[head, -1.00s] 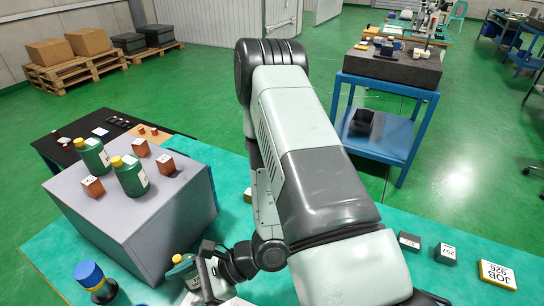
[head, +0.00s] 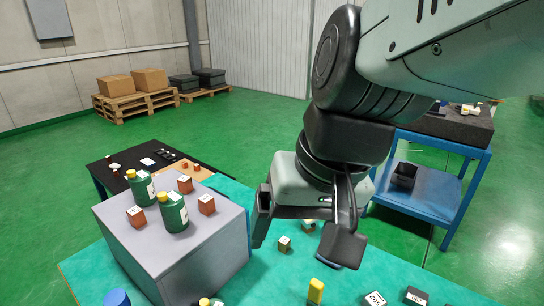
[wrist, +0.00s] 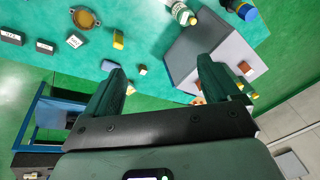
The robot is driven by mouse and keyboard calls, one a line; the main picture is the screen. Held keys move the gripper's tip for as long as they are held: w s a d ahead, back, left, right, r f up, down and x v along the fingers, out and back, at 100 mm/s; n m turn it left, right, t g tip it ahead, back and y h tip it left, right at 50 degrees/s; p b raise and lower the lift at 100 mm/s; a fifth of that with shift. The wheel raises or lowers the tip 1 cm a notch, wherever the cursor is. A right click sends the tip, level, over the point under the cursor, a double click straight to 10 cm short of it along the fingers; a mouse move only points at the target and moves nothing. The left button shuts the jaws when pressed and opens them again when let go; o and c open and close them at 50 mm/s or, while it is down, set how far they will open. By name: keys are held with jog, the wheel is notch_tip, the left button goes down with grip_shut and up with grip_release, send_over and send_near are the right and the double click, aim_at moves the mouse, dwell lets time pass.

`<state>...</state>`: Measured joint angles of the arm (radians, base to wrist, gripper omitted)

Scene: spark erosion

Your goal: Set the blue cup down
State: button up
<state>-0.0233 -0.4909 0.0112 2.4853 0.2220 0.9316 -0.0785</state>
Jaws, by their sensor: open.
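A blue cylinder (head: 117,298), which looks like the blue cup, is cut off by the bottom edge of the head view. In the wrist view it shows at the top right (wrist: 241,8), with a dark part and some yellow on it, on the green mat. I cannot tell whether it is upright. My gripper (head: 302,232) is open and empty, above the mat to the right of the grey block. Its two spread fingers also show in the wrist view (wrist: 160,75), with nothing between them. The cup is well apart from them.
The grey block (head: 215,250) carries two green bottles (head: 173,212) and several brown cubes (head: 207,204). Another green bottle (wrist: 182,13) stands on the mat beside the block. A yellow block (head: 315,290) and dark labelled blocks (head: 416,296) lie at the front right.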

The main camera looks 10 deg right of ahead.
jog(key=s+d+r+t+h, duration=0.1)
jog(key=d+r+t+h, duration=0.1)
jog(key=d+r+t, duration=0.1)
jog(key=shift+s+d+r, duration=0.25)
jog(key=shift+d+r, duration=0.25)
jog(key=shift+r, duration=0.45)
dwell(0.4)
